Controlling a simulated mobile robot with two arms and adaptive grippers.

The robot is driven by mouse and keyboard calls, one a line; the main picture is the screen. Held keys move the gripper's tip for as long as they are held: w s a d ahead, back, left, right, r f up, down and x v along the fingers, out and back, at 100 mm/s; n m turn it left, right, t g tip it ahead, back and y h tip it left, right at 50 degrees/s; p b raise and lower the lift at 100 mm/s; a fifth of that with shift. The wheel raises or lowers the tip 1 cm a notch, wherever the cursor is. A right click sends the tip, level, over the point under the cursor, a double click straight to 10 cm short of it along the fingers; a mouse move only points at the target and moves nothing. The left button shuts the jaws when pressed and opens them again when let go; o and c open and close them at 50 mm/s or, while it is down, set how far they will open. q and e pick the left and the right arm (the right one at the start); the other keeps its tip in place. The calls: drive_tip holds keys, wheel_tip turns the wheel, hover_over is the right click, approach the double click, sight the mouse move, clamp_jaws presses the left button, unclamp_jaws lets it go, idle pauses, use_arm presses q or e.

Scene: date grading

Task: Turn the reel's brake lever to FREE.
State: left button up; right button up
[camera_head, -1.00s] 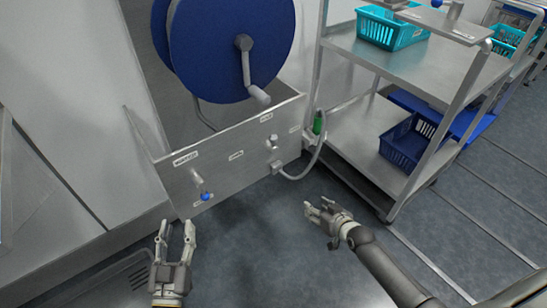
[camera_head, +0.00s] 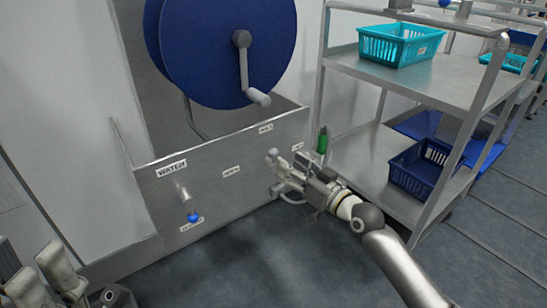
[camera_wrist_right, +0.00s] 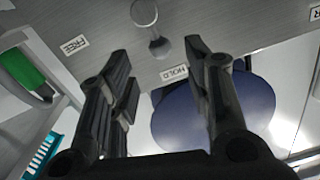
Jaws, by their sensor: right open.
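The brake lever (camera_wrist_right: 144,13) is a grey rod with a round knob on the panel. In the right wrist view, the FREE label (camera_wrist_right: 75,44) is left of its base and the HOLD label (camera_wrist_right: 174,72) is just below it. In the head view its knob (camera_head: 272,154) shows beside my right gripper (camera_head: 280,172). The right gripper is open and empty, its fingers (camera_wrist_right: 157,60) pointing at the panel on either side of the lever's base in the wrist picture; I see no clear contact. My left gripper (camera_head: 43,277) is at the lower left, fingers apart, partly cut off.
The blue reel (camera_head: 215,60) with its crank (camera_head: 245,70) stands above the metal panel (camera_head: 225,150). A blue-knobbed water valve (camera_head: 192,216) is at the panel's left. A green-handled thing (camera_head: 322,140) and a cart (camera_head: 440,95) with baskets are close on the right.

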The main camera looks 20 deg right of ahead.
sight(274, 151)
drive_tip(key=b+x, duration=0.2)
drive_tip(key=x, duration=0.6)
drive_tip(key=shift+c, duration=0.3)
clamp_jaws()
